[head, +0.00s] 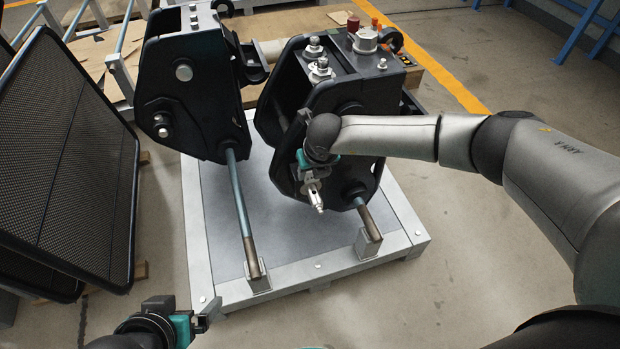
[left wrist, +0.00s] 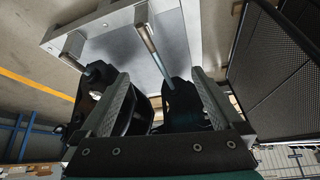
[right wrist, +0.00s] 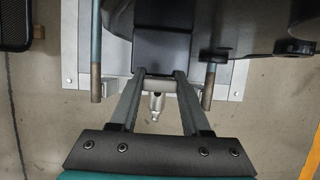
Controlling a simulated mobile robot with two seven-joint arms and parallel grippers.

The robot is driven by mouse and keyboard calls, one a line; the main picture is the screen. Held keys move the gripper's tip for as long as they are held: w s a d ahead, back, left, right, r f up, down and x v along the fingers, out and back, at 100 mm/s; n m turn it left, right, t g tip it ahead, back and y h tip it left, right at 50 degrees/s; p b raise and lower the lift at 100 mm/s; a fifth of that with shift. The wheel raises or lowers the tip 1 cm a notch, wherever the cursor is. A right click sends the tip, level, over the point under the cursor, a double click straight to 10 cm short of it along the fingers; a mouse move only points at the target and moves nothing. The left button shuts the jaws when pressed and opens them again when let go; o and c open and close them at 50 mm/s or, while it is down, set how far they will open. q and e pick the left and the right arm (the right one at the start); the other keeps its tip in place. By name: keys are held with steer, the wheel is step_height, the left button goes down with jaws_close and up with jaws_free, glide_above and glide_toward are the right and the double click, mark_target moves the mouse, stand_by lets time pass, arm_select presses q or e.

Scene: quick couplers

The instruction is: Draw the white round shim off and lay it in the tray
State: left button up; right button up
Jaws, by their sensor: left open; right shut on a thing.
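I cannot make out the white round shim or a tray in any view. My right gripper (head: 314,184) is in front of the right black coupler (head: 335,105) and is shut on a small silver pin-like fitting (head: 317,199). In the right wrist view the fitting (right wrist: 156,100) sits between the fingers, its narrow end toward the palm. I cannot tell whether it is attached to the coupler. My left gripper (head: 207,312) is open and empty at the lower left, in front of the stand. Its spread fingers fill the left wrist view (left wrist: 165,90).
A left black coupler (head: 190,85) stands beside the right one on a grey metal stand (head: 300,272). A blue-grey rod (head: 240,205) and a shorter rod (head: 368,222) slope to blocks at its front. A mesh panel (head: 65,150) leans at left. Floor at right is bare.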

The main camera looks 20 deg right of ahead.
jaws_close()
arm_select(q)
steer(key=shift+f, duration=0.15)
arm_select(e)
steer(key=shift+s, duration=0.1)
steer(key=shift+s+d+p, duration=0.1)
steer(key=shift+s+p, duration=1.7)
steer(key=shift+s, duration=0.2)
steer(key=shift+s+p, duration=0.55)
steer(key=shift+s, duration=0.2)
steer(key=shift+s+p, duration=0.45)
steer(key=shift+s, duration=0.25)
arm_select(q)
steer(key=s+a+f+g, duration=0.1)
steer(key=s+f, duration=0.1)
steer(key=f, duration=0.4)
steer(key=s+a+f+g+y+p, duration=0.1)
steer(key=s+f+g, duration=0.1)
steer(key=f, duration=0.4)
steer(key=shift+s, duration=0.15)
arm_select(e)
steer(key=shift+s+d, duration=0.1)
steer(key=shift+s, duration=1.15)
